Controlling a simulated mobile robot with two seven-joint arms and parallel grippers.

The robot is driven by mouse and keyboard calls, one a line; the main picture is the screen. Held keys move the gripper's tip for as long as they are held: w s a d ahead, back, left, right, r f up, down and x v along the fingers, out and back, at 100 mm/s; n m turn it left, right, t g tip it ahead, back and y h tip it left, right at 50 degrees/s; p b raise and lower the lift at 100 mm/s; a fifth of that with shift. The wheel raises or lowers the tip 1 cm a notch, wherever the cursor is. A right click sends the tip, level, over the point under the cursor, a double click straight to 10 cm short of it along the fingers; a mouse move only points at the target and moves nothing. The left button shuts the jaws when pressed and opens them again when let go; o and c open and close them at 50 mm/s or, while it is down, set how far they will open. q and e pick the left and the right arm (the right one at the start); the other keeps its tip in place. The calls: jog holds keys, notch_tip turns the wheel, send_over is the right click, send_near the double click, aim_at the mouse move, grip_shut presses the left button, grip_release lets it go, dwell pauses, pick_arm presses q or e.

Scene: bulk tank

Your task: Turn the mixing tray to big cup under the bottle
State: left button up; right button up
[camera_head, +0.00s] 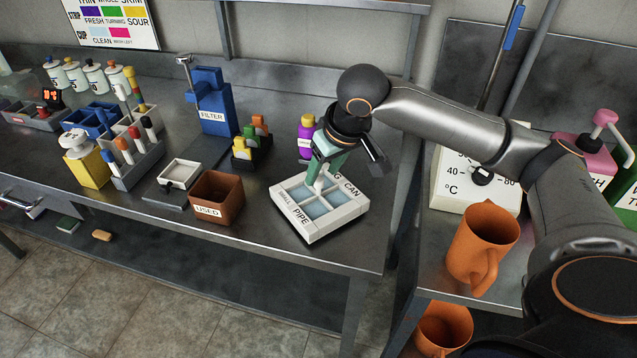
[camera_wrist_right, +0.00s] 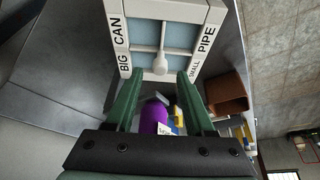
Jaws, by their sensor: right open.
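The mixing tray (camera_head: 327,229) is a white square tray with pale blue compartments and a white centre knob, near the bench's right end. In the wrist view the tray (camera_wrist_right: 124,68) reads BIG CAN on one side and SMALL PIPE on another. No big cup label is readable. My right gripper (camera_head: 322,170) points down at the knob, its green fingers open. In the wrist view the knob (camera_wrist_right: 160,64) lies just beyond the fingertips, between their lines; contact cannot be told. A purple bottle (camera_head: 306,140) with a yellow cap stands behind the tray. My left gripper is out of view.
A brown USED box (camera_head: 217,198) stands left of the tray, with a small white tray (camera_head: 180,173) beside it. A blue FILTER stand (camera_head: 212,105) and a dark rack (camera_head: 251,149) are behind. Orange jugs (camera_head: 476,250) are on the right shelf unit.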

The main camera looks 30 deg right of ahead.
aim_at(320, 180)
jog(key=shift+x, duration=2.3)
grip_shut()
